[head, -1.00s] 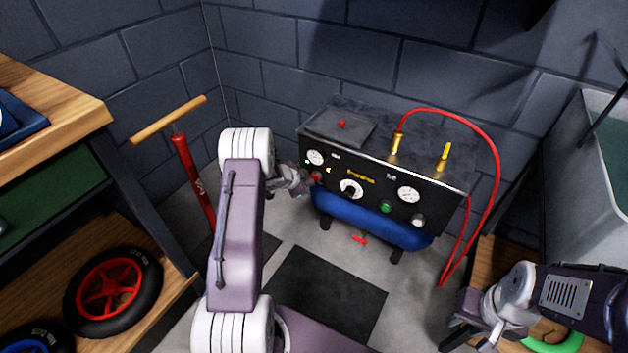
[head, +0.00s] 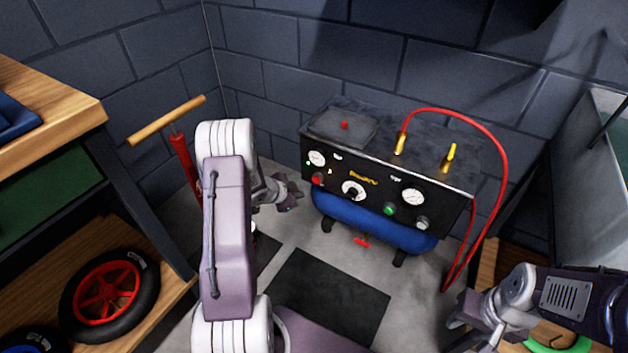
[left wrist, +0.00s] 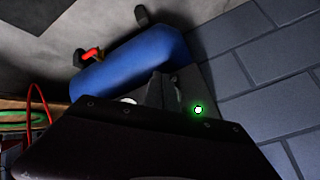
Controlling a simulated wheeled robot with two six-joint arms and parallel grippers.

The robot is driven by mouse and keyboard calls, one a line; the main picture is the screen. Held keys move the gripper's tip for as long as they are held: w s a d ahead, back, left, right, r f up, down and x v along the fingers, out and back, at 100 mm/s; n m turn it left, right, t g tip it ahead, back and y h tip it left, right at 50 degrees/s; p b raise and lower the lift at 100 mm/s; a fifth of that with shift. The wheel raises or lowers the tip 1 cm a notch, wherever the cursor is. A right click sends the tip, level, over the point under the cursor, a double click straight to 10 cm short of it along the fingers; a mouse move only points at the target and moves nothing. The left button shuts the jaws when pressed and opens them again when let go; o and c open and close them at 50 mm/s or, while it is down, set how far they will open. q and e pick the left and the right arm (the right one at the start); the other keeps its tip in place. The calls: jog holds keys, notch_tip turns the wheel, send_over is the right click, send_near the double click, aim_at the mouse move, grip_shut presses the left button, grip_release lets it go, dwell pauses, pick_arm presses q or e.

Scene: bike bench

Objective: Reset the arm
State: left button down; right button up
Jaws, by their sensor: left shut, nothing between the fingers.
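My left gripper (head: 289,194) is shut and empty, in front of the left end of the air compressor (head: 388,172), apart from it. In the left wrist view the gripper's fingers (left wrist: 164,92) show dark, with the compressor's blue tank (left wrist: 130,60) beyond them. The compressor's black front panel has gauges, a red button (head: 317,179), a dial (head: 353,190) and a green button (head: 390,209). My right gripper (head: 474,325) is at the lower right; whether its jaws are open or shut is unclear.
A red floor pump (head: 180,160) with a wooden handle stands at left, behind my left arm. A wooden shelf with a red-rimmed wheel (head: 108,296) is at lower left. A red hose (head: 492,160) loops from the compressor's top. Dark mats (head: 325,295) lie on the floor.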

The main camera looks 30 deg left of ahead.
pick_arm(q)
jog(key=shift+s+d, duration=0.25)
jog(key=shift+d, duration=0.1)
pick_arm(e)
jog(key=shift+s+d, duration=0.3)
